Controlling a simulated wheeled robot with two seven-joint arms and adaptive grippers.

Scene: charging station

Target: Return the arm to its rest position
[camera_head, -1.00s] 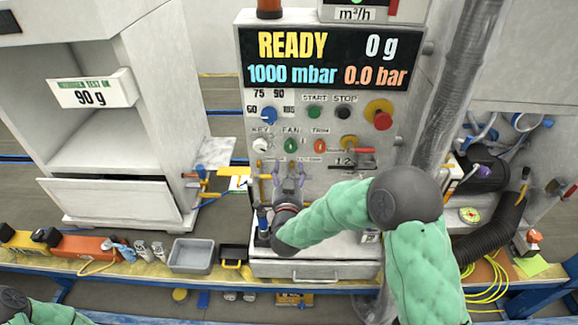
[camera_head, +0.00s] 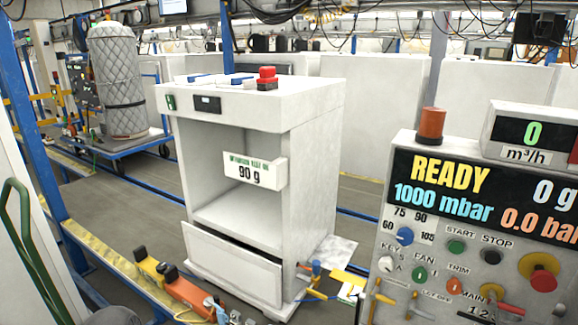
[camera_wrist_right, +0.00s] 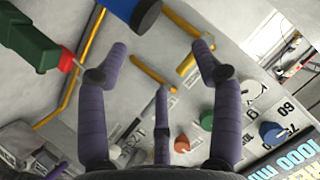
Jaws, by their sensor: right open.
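My right gripper (camera_wrist_right: 158,72) shows in the right wrist view with its three dark purple fingers spread and nothing between them. It is in front of the grey control panel, which appears tilted there, with a blue knob (camera_wrist_right: 271,133), an orange-red knob and yellow levers (camera_wrist_right: 153,76). In the head view the control panel (camera_head: 470,205) stands at the right, cut by the picture edge. Its display (camera_head: 485,195) reads READY and 1000 mbar. My right arm and gripper are outside the head view. My left gripper is not in view.
A blue cylinder (camera_wrist_right: 132,10) and a green-and-red handled object (camera_wrist_right: 35,45) are near the fingers in the right wrist view. In the head view, a white cabinet (camera_head: 310,190) marked 90 g stands mid-picture, beside a bench with an orange tool (camera_head: 185,292).

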